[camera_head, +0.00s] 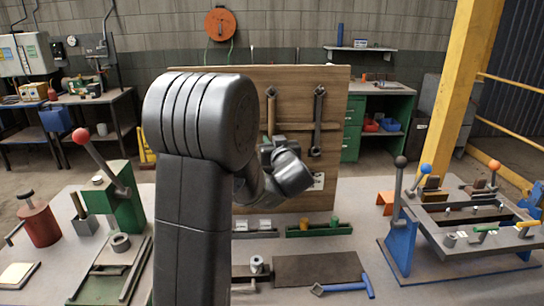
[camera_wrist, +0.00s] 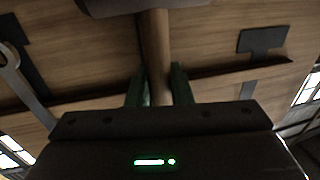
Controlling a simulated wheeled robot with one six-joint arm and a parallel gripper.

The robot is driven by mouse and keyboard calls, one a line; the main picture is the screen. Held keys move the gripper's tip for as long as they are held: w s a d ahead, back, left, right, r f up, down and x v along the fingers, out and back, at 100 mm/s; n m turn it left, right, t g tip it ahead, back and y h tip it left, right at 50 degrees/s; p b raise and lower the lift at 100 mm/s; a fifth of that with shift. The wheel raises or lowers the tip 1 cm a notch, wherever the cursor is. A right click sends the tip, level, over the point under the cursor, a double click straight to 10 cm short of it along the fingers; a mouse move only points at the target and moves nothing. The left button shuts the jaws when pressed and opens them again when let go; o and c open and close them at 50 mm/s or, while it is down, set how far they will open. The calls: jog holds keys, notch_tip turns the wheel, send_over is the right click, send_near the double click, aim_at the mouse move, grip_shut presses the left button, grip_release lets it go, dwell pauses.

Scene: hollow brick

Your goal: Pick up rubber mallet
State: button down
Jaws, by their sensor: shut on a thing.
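The rubber mallet shows in the wrist view as a round wooden handle (camera_wrist: 158,50) with a dark head (camera_wrist: 125,7) cut off by the top edge. My gripper (camera_wrist: 160,88) is shut on the handle, with one green finger on each side of it, below the head in the picture. In the head view a tan handle (camera_head: 271,112) stands upright against the wooden board (camera_head: 235,185), and it looks like the mallet's. My gripper is mostly hidden there behind my arm. I cannot tell whether the mallet still touches the board.
A wrench (camera_head: 318,120) hangs beside the handle and also shows in the wrist view (camera_wrist: 12,58). A dark hammer-shaped outline (camera_wrist: 263,40) is on the board. A blue-sided frame (camera_head: 400,235) stands right, a green lever tool (camera_head: 128,212) left.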

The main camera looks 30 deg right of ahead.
jog(key=shift+r, duration=0.2)
jog(key=shift+s+r, duration=0.1)
jog(key=b+v, duration=0.2)
jog(key=v, duration=1.5)
jog(key=shift+s, duration=0.4)
jog(key=shift+r, duration=0.1)
jog(key=shift+b+x, duration=0.7)
jog(key=shift+x, duration=8.85)
jog(key=shift+a, duration=0.1)
jog(key=shift+w+f, duration=0.1)
jog(key=shift+f, duration=0.15)
